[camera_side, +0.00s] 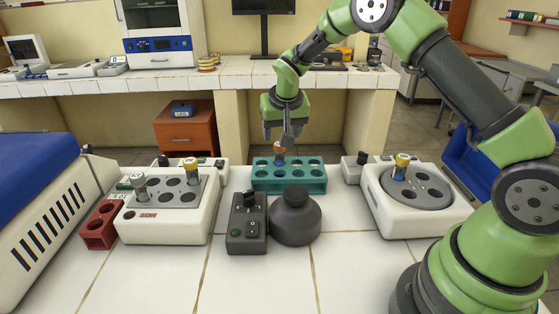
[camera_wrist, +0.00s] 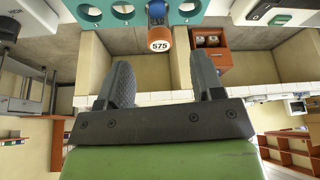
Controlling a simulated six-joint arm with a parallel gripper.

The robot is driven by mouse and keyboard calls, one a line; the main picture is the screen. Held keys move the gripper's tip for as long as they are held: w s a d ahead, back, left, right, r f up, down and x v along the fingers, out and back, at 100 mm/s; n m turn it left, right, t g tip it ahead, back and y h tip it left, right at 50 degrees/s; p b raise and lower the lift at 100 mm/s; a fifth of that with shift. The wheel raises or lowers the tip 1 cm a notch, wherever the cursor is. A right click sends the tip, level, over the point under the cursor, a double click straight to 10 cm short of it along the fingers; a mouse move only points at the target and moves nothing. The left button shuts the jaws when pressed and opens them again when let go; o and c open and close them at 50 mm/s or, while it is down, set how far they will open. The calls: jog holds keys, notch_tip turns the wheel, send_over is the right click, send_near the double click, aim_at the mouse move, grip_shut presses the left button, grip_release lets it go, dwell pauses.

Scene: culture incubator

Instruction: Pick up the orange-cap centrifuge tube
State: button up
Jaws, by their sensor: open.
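The orange-cap centrifuge tube (camera_side: 279,149) stands upright in a back-row hole of the teal rack (camera_side: 290,185). In the wrist view its orange cap (camera_wrist: 159,33) shows at the top centre, with "575" on its white top, and the teal rack (camera_wrist: 190,12) behind it. My gripper (camera_side: 278,138) is just above the cap in the side view, its fingers pointing down. In the wrist view my gripper (camera_wrist: 162,72) is open and empty, and the cap lies beyond the fingertips, roughly in line with the gap. I cannot tell whether a finger touches the cap.
A white device (camera_side: 165,222) with a grey-capped and a yellow-capped tube is at left, beside a red rack (camera_side: 99,225). A round-plate device (camera_side: 418,205) with a yellow-capped tube is at right. A dark control box (camera_side: 246,232) and a dark rounded vessel (camera_side: 295,220) stand before the teal rack.

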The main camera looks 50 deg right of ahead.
aim_at(279, 151)
jog(key=x, duration=0.8)
jog(key=c, duration=1)
